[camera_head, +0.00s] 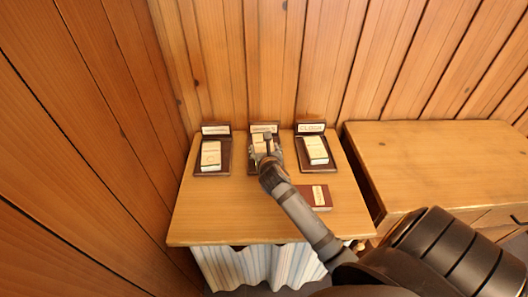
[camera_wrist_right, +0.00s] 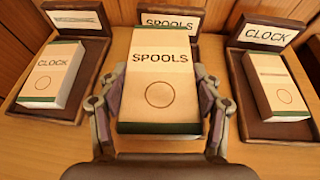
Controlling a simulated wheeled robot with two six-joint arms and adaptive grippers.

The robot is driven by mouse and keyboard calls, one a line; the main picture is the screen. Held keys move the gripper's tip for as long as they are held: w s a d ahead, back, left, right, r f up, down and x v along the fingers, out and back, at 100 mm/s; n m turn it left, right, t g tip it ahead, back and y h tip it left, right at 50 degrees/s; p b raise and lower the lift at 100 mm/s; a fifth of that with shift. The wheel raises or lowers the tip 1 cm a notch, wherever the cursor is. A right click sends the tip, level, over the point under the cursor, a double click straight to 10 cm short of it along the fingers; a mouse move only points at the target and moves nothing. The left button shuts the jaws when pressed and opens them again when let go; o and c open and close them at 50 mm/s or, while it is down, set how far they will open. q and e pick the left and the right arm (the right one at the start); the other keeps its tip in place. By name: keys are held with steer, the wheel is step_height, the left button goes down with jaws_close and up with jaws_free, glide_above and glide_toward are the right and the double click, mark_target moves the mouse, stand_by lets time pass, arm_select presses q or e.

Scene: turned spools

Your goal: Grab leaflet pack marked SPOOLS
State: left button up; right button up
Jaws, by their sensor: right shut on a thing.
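The leaflet pack marked SPOOLS (camera_wrist_right: 158,75) is cream with dark green ends and a circle printed below the word. My right gripper (camera_wrist_right: 160,105) is shut on it, one finger on each long side. In the head view the right gripper (camera_head: 267,160) is at the middle dark display tray, where it partly covers the pack. The middle tray's card (camera_wrist_right: 170,22) also reads SPOOLS. The pack hides most of that tray, and I cannot tell whether the pack is clear of it. My left gripper is not in view.
The left tray holds a pack marked CLOCK (camera_wrist_right: 48,75). The right tray, with a CLOCK card (camera_wrist_right: 270,35), holds another pack (camera_wrist_right: 275,88). A red-brown box (camera_head: 315,197) lies at the table's right. A wooden cabinet (camera_head: 440,160) stands to the right; plank walls close the back and left.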

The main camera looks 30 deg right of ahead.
steer(key=r+v, duration=0.1)
steer(key=v, duration=1)
steer(key=shift+a+r, duration=0.25)
steer(key=shift+a, duration=0.2)
